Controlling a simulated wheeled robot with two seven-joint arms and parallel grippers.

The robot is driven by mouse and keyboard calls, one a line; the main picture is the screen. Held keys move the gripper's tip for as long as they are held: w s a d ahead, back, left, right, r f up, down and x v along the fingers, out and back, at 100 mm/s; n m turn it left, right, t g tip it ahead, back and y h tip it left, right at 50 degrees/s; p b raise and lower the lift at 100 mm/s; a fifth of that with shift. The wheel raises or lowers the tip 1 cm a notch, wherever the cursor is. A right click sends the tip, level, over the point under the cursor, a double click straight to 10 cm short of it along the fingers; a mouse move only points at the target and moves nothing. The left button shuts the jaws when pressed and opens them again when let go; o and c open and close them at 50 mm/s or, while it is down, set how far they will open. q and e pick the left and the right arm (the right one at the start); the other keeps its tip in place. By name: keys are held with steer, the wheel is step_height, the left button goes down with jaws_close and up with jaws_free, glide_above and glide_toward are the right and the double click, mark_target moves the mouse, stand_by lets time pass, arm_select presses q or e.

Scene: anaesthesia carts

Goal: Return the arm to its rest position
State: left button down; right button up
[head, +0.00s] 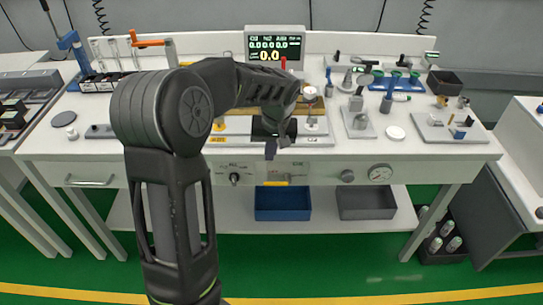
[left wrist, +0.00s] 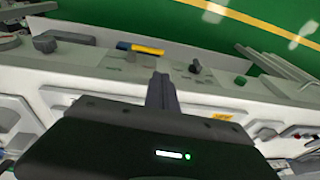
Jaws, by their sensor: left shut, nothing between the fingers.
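My left arm rises from the bottom of the head view and bends forward over the white workbench (head: 350,148). Its gripper (head: 270,150) is shut and empty, with the fingertips pointing down near the bench's front edge. In the left wrist view the closed fingers (left wrist: 161,92) stand out in front of the bench's front panel. The gripper is apart from the items on the bench, as far as I can see. My right gripper is in neither view.
A display (head: 274,45) stands at the bench's back. Small metal parts and a grey plate (head: 450,130) lie at right. A blue bin (head: 283,203) and a grey bin (head: 366,203) sit on the lower shelf. The green floor (head: 330,265) in front is clear.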

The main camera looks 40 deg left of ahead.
arm_select(q)
steer(key=shift+r, duration=0.15)
stand_by(0.4)
steer(key=s+d+f+m+h, duration=0.2)
steer(key=d+f, duration=0.7)
steer(key=f, duration=0.1)
steer(key=s+d+f+m+h, duration=0.2)
steer(key=d+f, duration=0.7)
steer(key=s+d+f+h, duration=0.1)
steer(key=s+d+f, duration=0.4)
steer(key=s+d, duration=0.2)
steer(key=s+d+f+m+h, duration=0.1)
steer(key=s+d+f, duration=0.4)
steer(key=s+d, duration=0.3)
steer(key=s, duration=0.3)
steer(key=shift+s+d+f+g+h, duration=0.15)
steer(key=shift+d+f+g+h, duration=0.05)
steer(key=shift+f+g+h, duration=0.1)
